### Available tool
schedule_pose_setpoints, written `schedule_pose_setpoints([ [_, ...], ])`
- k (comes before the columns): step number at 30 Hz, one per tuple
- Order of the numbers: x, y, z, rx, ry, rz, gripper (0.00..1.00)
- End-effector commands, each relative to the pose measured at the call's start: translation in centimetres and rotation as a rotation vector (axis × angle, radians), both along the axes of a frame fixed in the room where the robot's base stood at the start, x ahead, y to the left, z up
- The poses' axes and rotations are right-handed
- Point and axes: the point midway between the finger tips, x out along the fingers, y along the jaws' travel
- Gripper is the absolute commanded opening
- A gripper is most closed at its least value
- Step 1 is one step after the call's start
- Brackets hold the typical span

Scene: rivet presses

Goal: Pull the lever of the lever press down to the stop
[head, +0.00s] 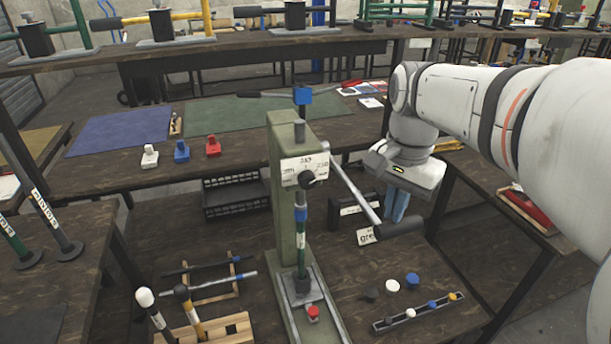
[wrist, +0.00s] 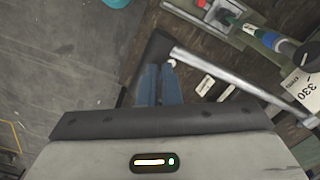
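The lever press (head: 284,200) is a green column on a base plate in the middle of the head view. Its silver lever (head: 352,185) slopes down to the right and ends in a black grip (head: 398,229). In the wrist view the lever (wrist: 225,75) runs to the black grip (wrist: 153,50) at upper middle. My gripper (head: 397,217) has blue fingers pointing down just above the grip. In the wrist view the fingers (wrist: 160,70) stand side by side with only a thin gap, nothing visible between them. They partly hide the grip; contact cannot be told.
A tray of coloured knobs (head: 418,313) and loose caps (head: 392,286) lie right of the press base. Rods on a wooden rack (head: 210,285) lie to its left. A black-framed box (head: 355,207) stands behind the lever. Coloured blocks (head: 181,151) sit on the bench behind.

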Motion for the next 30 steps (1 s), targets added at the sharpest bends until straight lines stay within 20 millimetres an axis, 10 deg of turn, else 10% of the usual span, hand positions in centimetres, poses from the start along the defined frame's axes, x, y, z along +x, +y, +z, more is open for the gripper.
schedule_pose_setpoints([
  [22,0.1,0.0,-0.8,0.000,0.001,0.000,0.00],
  [30,0.3,0.1,2.6,0.000,0.000,0.000,0.00],
])
